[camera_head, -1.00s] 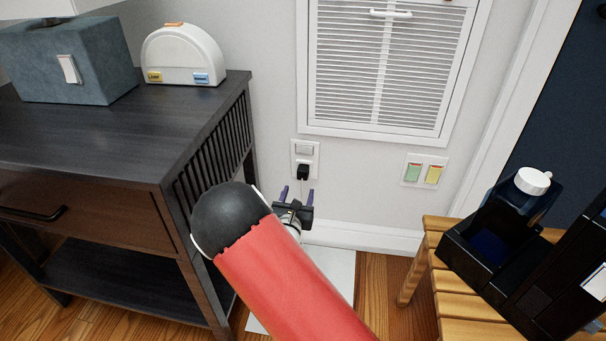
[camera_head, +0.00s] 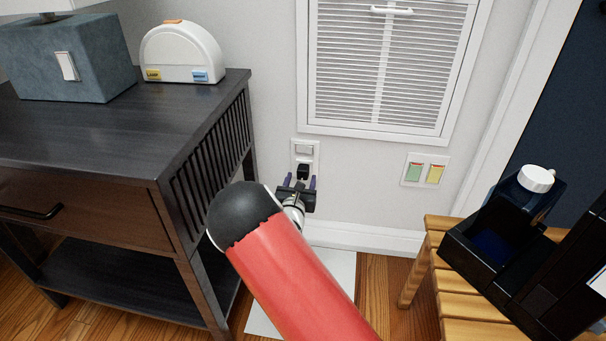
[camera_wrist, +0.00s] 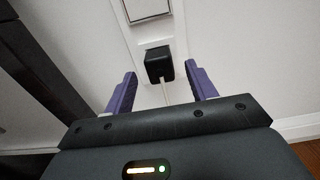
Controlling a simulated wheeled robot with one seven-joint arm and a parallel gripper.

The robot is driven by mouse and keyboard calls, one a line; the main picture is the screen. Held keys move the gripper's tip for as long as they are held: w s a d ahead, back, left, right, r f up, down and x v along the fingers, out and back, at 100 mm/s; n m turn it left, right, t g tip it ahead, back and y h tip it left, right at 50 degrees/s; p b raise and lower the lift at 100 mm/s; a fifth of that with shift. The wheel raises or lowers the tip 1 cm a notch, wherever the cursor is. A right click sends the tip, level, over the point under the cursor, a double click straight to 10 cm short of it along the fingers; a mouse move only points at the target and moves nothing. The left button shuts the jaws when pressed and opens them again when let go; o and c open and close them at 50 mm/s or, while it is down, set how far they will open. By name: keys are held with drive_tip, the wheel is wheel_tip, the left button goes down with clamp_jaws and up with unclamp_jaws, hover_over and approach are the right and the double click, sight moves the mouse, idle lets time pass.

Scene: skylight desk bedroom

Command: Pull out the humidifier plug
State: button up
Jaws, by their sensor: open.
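The black plug (camera_head: 303,170) sits in the lower part of the white wall outlet plate (camera_head: 304,148), below a white switch or socket cover. In the wrist view the plug (camera_wrist: 159,64) is a black block with a pale cord hanging down from it. My gripper (camera_head: 301,181) is just below and in front of the plug. In the wrist view its two purple fingers (camera_wrist: 162,77) are spread, one to each side of the cord, with the plug beyond their tips. Nothing is held. The humidifier cannot be surely identified; a white rounded device (camera_head: 183,52) stands on the dark cabinet.
The dark wooden cabinet (camera_head: 120,130) is close on the left, bearing a blue-grey lamp base (camera_head: 68,58). A louvred panel (camera_head: 375,70) is above the outlet. A wall plate with green and yellow switches (camera_head: 425,170) is at right, above a wooden stool (camera_head: 437,224) with a black machine (camera_head: 510,230).

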sight(302, 176)
drive_tip(key=shift+w+d, duration=0.25)
drive_tip(key=shift+w, duration=1)
idle(0.3)
drive_tip(key=shift+c, duration=0.2)
clamp_jaws()
drive_tip(key=shift+s, duration=0.15)
drive_tip(key=shift+s+a+p, duration=0.2)
drive_tip(key=shift+s+p, duration=0.05)
drive_tip(key=shift+s, duration=0.7)
drive_tip(key=shift+s+a+p, duration=0.15)
drive_tip(key=shift+s+p, duration=0.05)
drive_tip(key=shift+s, duration=0.7)
drive_tip(key=shift+s+a+p, duration=0.2)
drive_tip(key=shift+s+p, duration=0.05)
drive_tip(key=shift+s, duration=0.7)
